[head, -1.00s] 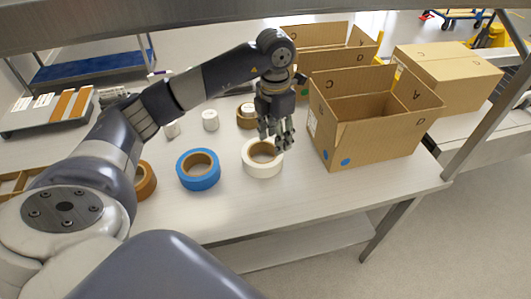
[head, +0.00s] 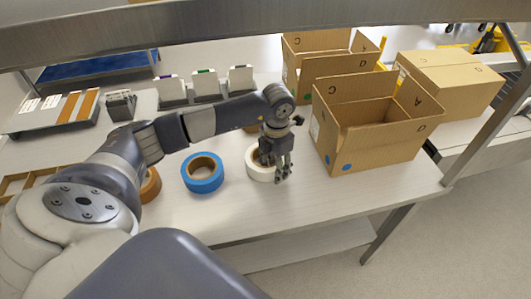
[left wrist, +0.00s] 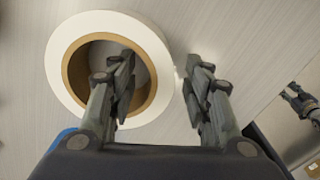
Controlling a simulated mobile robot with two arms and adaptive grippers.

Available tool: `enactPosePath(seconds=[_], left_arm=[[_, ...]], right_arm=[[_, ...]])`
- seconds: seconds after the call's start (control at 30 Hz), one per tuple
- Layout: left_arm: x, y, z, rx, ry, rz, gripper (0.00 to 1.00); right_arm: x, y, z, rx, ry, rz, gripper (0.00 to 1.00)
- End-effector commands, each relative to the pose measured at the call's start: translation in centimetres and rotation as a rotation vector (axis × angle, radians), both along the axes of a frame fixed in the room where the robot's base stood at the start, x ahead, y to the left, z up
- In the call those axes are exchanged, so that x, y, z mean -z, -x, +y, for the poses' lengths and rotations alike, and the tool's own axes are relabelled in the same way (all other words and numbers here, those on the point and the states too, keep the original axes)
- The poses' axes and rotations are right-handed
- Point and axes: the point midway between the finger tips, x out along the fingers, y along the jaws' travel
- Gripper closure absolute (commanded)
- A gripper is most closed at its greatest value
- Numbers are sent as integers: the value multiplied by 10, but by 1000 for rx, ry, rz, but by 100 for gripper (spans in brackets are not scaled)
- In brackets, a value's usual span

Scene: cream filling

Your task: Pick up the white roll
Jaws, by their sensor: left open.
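The white roll (head: 258,166) lies flat on the table, partly hidden behind my left gripper (head: 277,172) in the head view. In the left wrist view the white roll (left wrist: 57,62) shows its brown core. My left gripper (left wrist: 160,95) is open there. One finger is over the roll's hole and the other is beyond its outer right edge, so the roll's right wall lies between them. I cannot tell whether the fingers touch it. My right gripper is not seen in the head view.
A blue roll (head: 203,185) lies left of the white roll, with a brown roll (head: 150,186) further left. An open cardboard box (head: 370,150) stands close on the right. The table front (head: 240,222) is clear.

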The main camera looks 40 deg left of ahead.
Motion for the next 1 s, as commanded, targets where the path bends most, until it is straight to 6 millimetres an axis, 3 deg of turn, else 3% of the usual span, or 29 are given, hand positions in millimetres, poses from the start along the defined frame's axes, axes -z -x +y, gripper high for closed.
enactPosePath(seconds=[0.1,0.13,0.3,0.33,0.73,1.0], left_arm=[[0,0,0,0,0,0,55],[0,0,0,0,0,0,59],[0,0,0,0,0,0,98],[0,0,0,0,0,0,100],[-9,-1,0,1,0,-4,100],[-60,-2,0,1,0,-7,100]], right_arm=[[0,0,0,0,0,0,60],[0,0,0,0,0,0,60],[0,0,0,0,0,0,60],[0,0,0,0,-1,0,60],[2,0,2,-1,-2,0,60],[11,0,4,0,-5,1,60]])
